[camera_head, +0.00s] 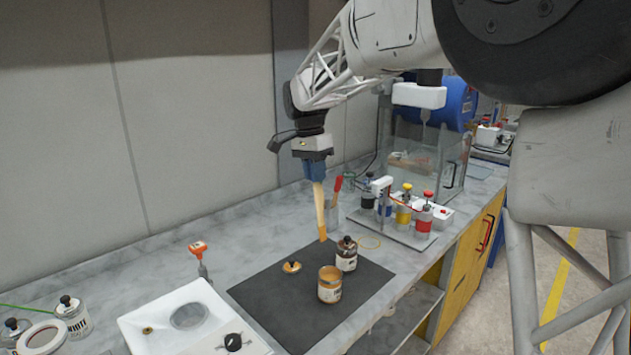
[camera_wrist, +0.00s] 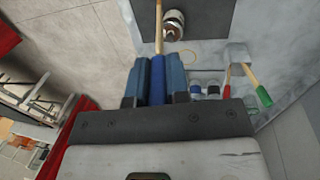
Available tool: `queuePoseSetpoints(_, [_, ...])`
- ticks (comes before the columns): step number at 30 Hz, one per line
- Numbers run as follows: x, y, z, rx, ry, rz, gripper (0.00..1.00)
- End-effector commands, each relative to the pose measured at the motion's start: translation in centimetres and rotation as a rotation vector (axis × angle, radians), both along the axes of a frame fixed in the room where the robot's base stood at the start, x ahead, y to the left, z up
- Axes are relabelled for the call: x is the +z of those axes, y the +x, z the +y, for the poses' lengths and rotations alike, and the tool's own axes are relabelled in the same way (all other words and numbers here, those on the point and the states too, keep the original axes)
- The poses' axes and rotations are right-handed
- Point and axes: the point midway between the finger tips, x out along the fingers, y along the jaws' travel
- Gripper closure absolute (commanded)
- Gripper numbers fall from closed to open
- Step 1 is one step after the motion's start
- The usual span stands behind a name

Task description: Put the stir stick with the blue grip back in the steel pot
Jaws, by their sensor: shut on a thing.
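My gripper (camera_head: 317,172) is shut on the blue grip (camera_wrist: 158,80) of a stir stick and holds it high above the bench. The stick's pale wooden shaft (camera_head: 319,208) points down, its lower end orange-tan. The steel pot (camera_head: 332,217) stands on the bench behind the stick, partly hidden by it in the head view. Sticks with a red grip (camera_head: 338,184) and a green grip (camera_head: 349,180) stand up from it. In the wrist view the pot (camera_wrist: 238,53) is right of my gripper (camera_wrist: 157,82), apart from the held stick.
An open jar of tan paint (camera_head: 330,285) and a dark-topped jar (camera_head: 346,254) stand on the black mat (camera_head: 265,300), beside a loose lid (camera_head: 291,266). A rack of colored bottles (camera_head: 403,212) is to the right. The white coater (camera_head: 175,325) is front left.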

Motion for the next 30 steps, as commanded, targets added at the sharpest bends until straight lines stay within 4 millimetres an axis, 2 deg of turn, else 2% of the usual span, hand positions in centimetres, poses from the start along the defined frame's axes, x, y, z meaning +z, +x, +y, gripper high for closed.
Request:
queuePoseSetpoints(9, [0.8,5.2,-0.3,-0.002,0.022,-0.019,1.0])
queuePoseSetpoints(30, [1.5,16.0,-1.5,-0.001,0.07,-0.065,1.0])
